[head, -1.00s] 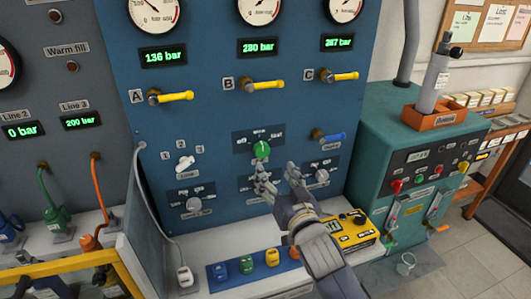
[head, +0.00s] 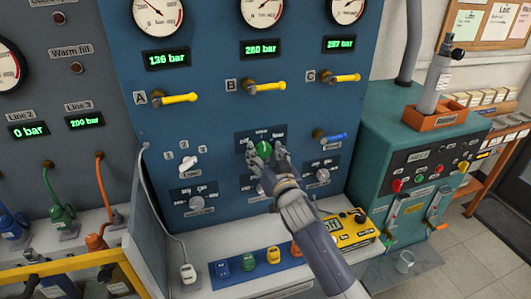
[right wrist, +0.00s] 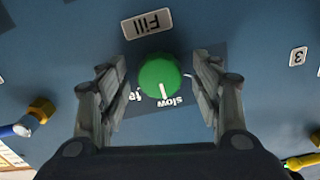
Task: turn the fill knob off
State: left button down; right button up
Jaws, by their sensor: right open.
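The green fill knob (head: 264,148) sits on the blue panel. In the right wrist view the knob (right wrist: 158,77) appears upside down below its "Fill" label (right wrist: 147,23). Its white mark points to the word "slow"; part of "fast" shows beside it, and the "off" word is hidden in that view. My right gripper (head: 265,157) is open in front of the knob. In the right wrist view its two fingers (right wrist: 160,75) stand on either side of the knob with gaps, not visibly touching it. My left gripper is not in view.
Yellow valve handles (head: 180,98) and a blue handle (head: 332,138) stick out of the panel nearby. A white selector (head: 188,162) and grey knobs (head: 196,203) are lower down.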

jog(key=c, duration=1.1)
jog(key=shift+o, duration=0.2)
jog(key=shift+n, duration=0.3)
jog(key=n+p, duration=0.1)
jog(key=n, duration=0.4)
jog(key=shift+n, duration=0.3)
jog(key=n+p, duration=0.1)
jog(key=n, duration=0.4)
jog(key=shift+n, duration=0.3)
